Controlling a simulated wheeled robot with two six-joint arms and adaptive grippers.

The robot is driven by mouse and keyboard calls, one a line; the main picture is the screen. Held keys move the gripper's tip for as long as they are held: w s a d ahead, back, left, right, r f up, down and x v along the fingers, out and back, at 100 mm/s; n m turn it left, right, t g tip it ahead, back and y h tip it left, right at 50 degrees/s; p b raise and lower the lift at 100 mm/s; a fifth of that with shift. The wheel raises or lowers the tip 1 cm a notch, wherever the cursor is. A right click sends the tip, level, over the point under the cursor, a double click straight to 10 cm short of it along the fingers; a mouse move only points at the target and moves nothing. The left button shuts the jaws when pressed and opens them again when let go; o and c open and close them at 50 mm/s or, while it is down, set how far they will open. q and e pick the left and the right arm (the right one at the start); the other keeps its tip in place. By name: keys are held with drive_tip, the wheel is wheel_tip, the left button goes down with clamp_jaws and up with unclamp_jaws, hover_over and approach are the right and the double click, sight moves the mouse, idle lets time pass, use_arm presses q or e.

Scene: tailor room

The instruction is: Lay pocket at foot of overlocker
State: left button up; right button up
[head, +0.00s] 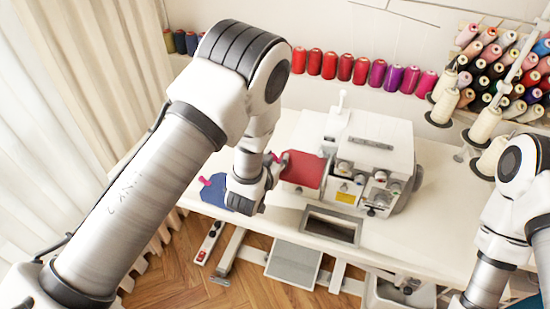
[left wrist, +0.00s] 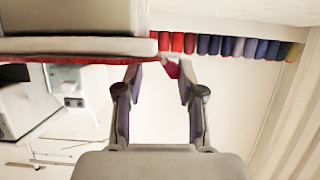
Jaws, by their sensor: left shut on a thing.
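The overlocker (head: 368,150) is a white machine with several dials, standing on the white table (head: 265,230). A red pocket (head: 303,170) with a pink tab (head: 278,158) is just left of the overlocker, between it and my left gripper (head: 272,168). In the left wrist view the fingertips (left wrist: 160,72) are shut on the pink tab (left wrist: 172,68), and a red edge runs beside it. I cannot tell whether the red pocket touches the table. A blue pocket (head: 215,192) with a pink tab lies left of the gripper, partly hidden by it. My right gripper is out of the picture.
A dark rectangular opening (head: 330,226) is in the table in front of the overlocker. Red to purple thread spools (head: 345,68) line the back. A thread rack (head: 500,70) and cone stands (head: 485,125) are at the right. Cream curtains (head: 90,80) hang at the left.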

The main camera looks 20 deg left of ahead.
use_arm(q)
drive_tip(key=o, duration=0.9)
drive_tip(key=shift+c, duration=0.2)
drive_tip(key=v, duration=0.8)
drive_tip(key=s+a+f, duration=0.1)
drive_tip(key=f, duration=0.1)
drive_tip(key=s+a+f+n+g, duration=0.1)
drive_tip(key=f, duration=0.2)
drive_tip(key=s+a+f+g+y, duration=0.1)
drive_tip(key=s+f, duration=0.1)
drive_tip(key=f, duration=0.1)
drive_tip(key=shift+s+a+n, duration=0.1)
drive_tip(key=shift+a+n, duration=0.2)
drive_tip(key=shift+a, duration=0.1)
drive_tip(key=s+a+f+n+g, duration=0.1)
drive_tip(key=s+a+f+g, duration=0.4)
drive_tip(key=s+f, duration=0.5)
drive_tip(key=s+d+f+m+g, duration=0.1)
drive_tip(key=s+g, duration=0.5)
drive_tip(key=s, duration=0.7)
drive_tip(key=shift+s+d+f+m+g+h, duration=0.15)
drive_tip(key=shift+s+f+m+g+h, duration=0.3)
drive_tip(key=shift+f, duration=0.2)
